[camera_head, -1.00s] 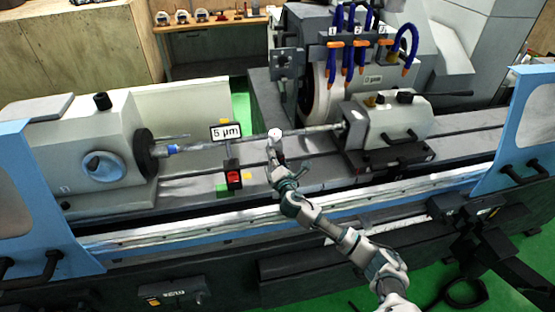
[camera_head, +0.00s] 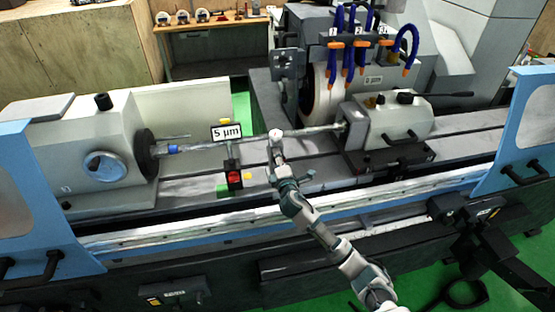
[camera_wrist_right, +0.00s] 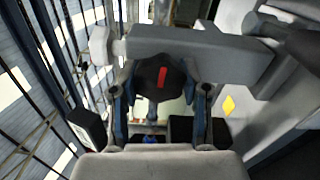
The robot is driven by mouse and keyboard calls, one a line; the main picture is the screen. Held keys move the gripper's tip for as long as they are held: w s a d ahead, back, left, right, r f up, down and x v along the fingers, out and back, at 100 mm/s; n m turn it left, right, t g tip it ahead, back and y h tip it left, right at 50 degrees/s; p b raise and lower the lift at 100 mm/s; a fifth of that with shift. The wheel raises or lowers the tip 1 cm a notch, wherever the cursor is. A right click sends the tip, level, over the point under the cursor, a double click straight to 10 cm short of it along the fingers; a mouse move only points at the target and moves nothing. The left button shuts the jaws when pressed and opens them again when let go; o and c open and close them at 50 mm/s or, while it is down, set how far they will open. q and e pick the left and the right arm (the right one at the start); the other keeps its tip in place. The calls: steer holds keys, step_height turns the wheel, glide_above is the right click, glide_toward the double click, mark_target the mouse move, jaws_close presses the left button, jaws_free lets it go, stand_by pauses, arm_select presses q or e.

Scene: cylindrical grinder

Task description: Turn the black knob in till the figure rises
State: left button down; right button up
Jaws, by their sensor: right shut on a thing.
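The black knob (camera_wrist_right: 152,84) with a red mark shows in the right wrist view. It sits between the two fingers of my right gripper (camera_wrist_right: 160,95), which is shut on it. In the head view my right gripper (camera_head: 279,164) is beside the shaft, near a small white round part (camera_head: 275,135), and the knob cannot be made out there. A sign reading "5 µm" (camera_head: 226,132) stands left of the gripper. My left gripper is not in view.
The shaft (camera_head: 310,131) runs between the left headstock (camera_head: 98,135) and the right tailstock (camera_head: 398,122). A post with a red button (camera_head: 234,177) stands just left of my right gripper. The grinding wheel (camera_head: 322,95) is behind.

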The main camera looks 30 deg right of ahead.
steer(key=shift+f, duration=0.25)
steer(key=o, duration=1)
steer(key=shift+c, duration=0.2)
steer(key=shift+o, duration=1)
steer(key=shift+d, duration=0.1)
steer(key=shift+r, duration=0.1)
steer(key=v, duration=1.2)
steer(key=shift+d, duration=0.15)
